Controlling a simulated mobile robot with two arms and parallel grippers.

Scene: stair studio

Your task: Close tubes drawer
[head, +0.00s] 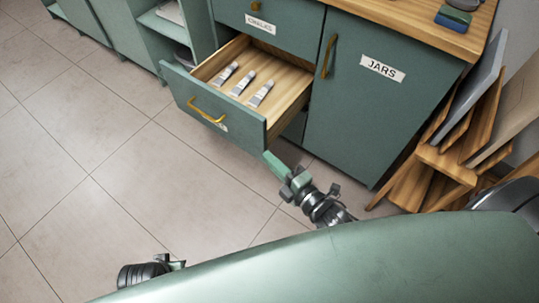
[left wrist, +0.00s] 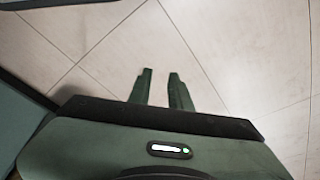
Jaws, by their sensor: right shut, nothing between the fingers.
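The tubes drawer (head: 216,108) is pulled well out of the green cabinet, with a brass handle (head: 207,110) on its front. Three small paint tubes (head: 243,83) lie inside on its wooden bottom. A label on the drawer front is mostly hidden by the handle. My right gripper (head: 269,157) is shut and empty, just below and beside the drawer front's right corner; I cannot tell whether it touches. My left gripper shows in the left wrist view (left wrist: 160,73), with its fingers apart and only floor between them. In the head view, part of my left arm shows at the bottom.
A wooden rack with boards (head: 455,160) stands at the far right. Open shelves (head: 170,32) are at the left. The tiled floor before the drawer is clear.

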